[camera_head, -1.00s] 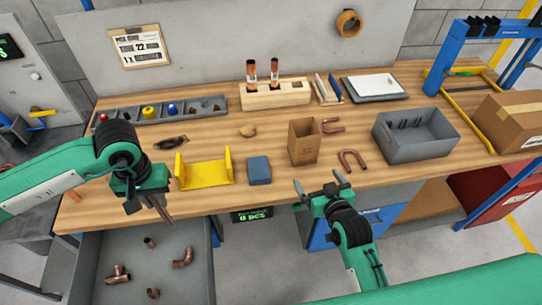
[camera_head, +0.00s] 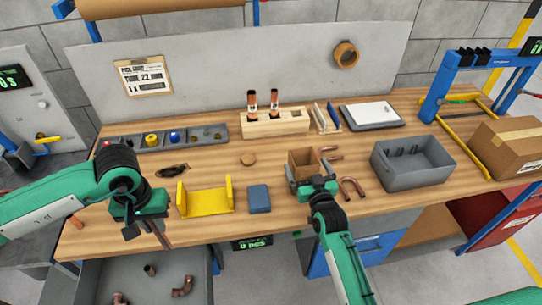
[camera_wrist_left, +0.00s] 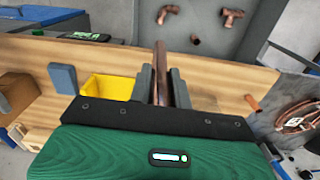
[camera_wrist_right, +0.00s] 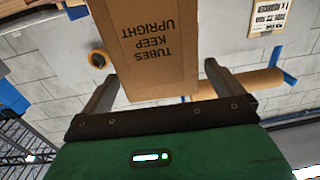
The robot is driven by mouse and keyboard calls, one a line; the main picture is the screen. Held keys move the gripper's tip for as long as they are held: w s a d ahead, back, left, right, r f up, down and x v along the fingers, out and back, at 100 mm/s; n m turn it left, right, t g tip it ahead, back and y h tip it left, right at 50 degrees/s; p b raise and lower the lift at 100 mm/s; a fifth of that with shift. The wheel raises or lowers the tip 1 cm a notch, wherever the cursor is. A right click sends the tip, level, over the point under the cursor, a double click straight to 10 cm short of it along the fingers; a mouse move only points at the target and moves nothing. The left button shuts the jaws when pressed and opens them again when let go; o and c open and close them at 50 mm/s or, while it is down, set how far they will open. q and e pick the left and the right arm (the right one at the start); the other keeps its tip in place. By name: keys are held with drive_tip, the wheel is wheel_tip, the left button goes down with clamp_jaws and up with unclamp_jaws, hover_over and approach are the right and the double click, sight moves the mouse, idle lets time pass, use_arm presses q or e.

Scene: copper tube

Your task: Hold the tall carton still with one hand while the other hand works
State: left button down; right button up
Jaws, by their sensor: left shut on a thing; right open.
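The tall brown carton (camera_head: 303,163) stands open-topped on the wooden bench. In the right wrist view the carton (camera_wrist_right: 155,45) fills the upper middle, with upside-down print reading "TUBES KEEP UPRIGHT". My right gripper (camera_head: 310,184) is open at the carton's near side. Its fingers (camera_wrist_right: 160,90) lie to either side of the carton; I cannot tell whether they touch it. My left gripper (camera_head: 158,234) is shut on a copper tube (camera_wrist_left: 161,70) near the bench's front edge, left of the yellow holder (camera_head: 207,200). The carton's lower part is hidden behind my right gripper.
Copper U-bends (camera_head: 353,188) lie right of the carton, and a grey bin (camera_head: 412,172) stands beyond. A blue block (camera_head: 259,198) lies left of it. A wooden block (camera_head: 275,124) with two upright tubes stands behind. A grey tray (camera_head: 225,285) with fittings is below the front edge.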

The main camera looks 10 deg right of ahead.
sight(300, 152)
drive_tip(key=shift+w+a+p, duration=0.15)
drive_tip(key=shift+w+p, duration=0.15)
drive_tip(key=shift+w, duration=1.5)
drive_tip(key=shift+c, duration=0.5)
drive_tip(key=c, duration=1)
